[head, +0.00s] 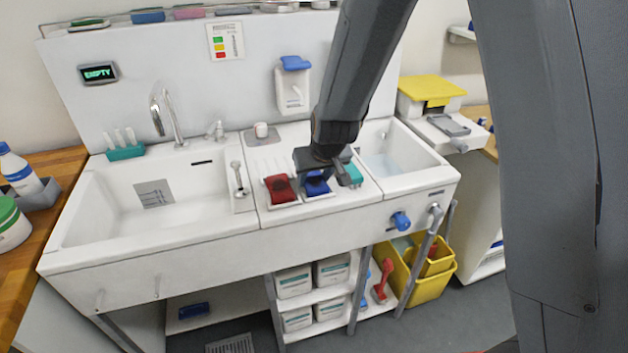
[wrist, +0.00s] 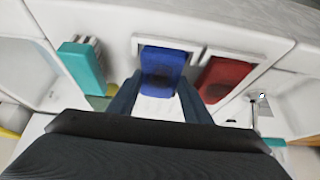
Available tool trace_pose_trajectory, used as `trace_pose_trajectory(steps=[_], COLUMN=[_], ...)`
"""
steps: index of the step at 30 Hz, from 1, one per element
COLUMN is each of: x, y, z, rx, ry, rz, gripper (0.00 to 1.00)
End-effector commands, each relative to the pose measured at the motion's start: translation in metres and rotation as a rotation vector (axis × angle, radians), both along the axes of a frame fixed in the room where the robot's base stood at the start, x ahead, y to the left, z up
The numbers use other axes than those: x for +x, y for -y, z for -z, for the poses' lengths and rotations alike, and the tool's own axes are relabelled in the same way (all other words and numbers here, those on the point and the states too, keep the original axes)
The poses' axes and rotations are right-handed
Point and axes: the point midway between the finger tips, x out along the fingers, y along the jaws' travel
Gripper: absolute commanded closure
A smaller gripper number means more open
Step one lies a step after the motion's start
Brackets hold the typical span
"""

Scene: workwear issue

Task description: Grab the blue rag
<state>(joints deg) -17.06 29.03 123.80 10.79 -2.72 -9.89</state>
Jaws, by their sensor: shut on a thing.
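The blue rag (head: 317,186) hangs at the front of a white holder on the sink unit's middle deck. It also shows in the wrist view (wrist: 163,62), at the top centre, with white below it. My gripper (head: 322,177) is down at the rag and partly covers it in the head view. In the wrist view my gripper (wrist: 160,84) has one dark finger on each side of the rag, and it is shut on the rag. The rag still sits at its holder; whether it has lifted at all cannot be told.
A red rag (head: 280,188) lies close to the left, also in the wrist view (wrist: 224,76). A teal item (head: 353,174) stands close to the right. Basins (head: 150,195) lie on both sides. A soap dispenser (head: 293,85) hangs on the back wall.

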Motion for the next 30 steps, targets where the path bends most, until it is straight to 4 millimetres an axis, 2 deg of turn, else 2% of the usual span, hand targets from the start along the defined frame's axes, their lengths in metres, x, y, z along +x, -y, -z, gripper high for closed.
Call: trace_pose_trajectory(steps=[5, 21, 30], x=[0.000, -0.001, -0.001], y=[0.000, 0.000, 0.000], z=[-0.007, -0.079, -0.100], rx=[0.001, 0.001, 0.002], ry=[0.001, 0.002, 0.000], rz=[0.002, 0.001, -0.001], gripper=[0.78, 0.78, 0.78])
